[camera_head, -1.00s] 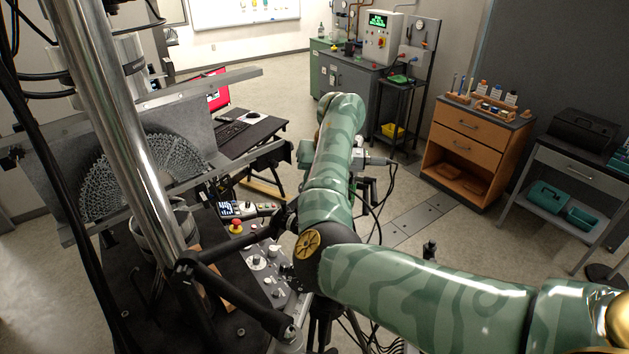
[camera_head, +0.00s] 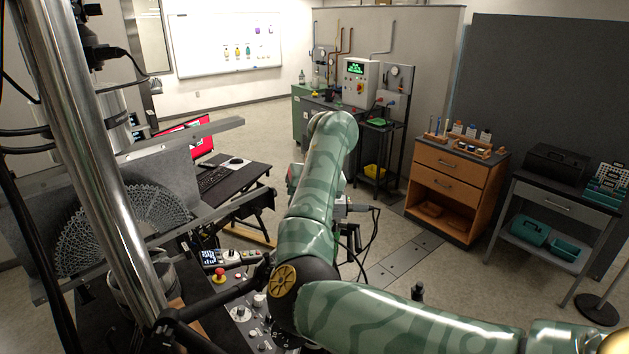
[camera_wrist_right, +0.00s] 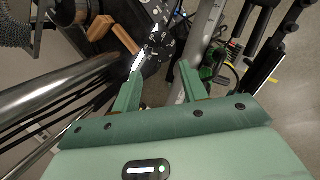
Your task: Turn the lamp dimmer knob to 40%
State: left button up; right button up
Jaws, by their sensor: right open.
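A dark control panel (camera_head: 240,314) with several small knobs lies left of my right elbow in the head view. A pale round knob (camera_head: 258,300) stands on it; I cannot tell which knob is the lamp dimmer, and no setting is readable. My right arm hides part of the panel. In the right wrist view, my right gripper (camera_wrist_right: 160,82) has its two green fingers apart with nothing between them. A dark panel with knobs and white marks (camera_wrist_right: 160,42) shows beyond the fingertips, apart from them. My left gripper is not in view.
A shiny metal column (camera_head: 115,190) and a dark bar cross the left side. A desk with a keyboard (camera_head: 213,178) stands behind.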

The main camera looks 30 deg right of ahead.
jog(key=v, duration=0.9)
jog(key=shift+r+p, duration=0.15)
jog(key=shift+p, duration=0.2)
jog(key=shift+s, duration=0.1)
